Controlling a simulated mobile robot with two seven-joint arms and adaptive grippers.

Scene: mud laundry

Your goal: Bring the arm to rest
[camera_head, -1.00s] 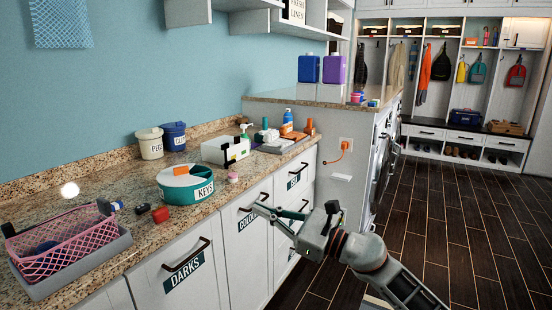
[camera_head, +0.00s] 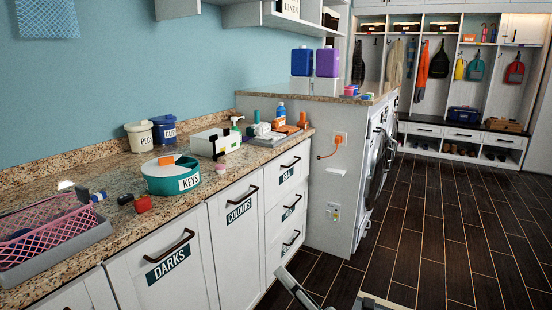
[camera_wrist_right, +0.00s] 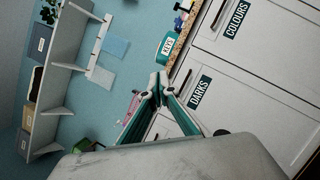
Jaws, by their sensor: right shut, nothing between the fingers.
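My right gripper (camera_wrist_right: 158,82) shows in the right wrist view with its two green and grey fingers together at the tips. Nothing is between them. In that view the cabinet fronts and the countertop lie beyond it, apparently clear of the fingers. The rest of that arm is below the picture. My left gripper is not in either view.
The granite countertop (camera_head: 95,181) holds a pink basket (camera_head: 45,228), a green KEYS tub (camera_head: 171,176) and several small items. White cabinets marked DARKS (camera_head: 170,264) and COLOURS (camera_head: 240,212) stand below it. The dark plank floor (camera_head: 450,230) to the right is clear.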

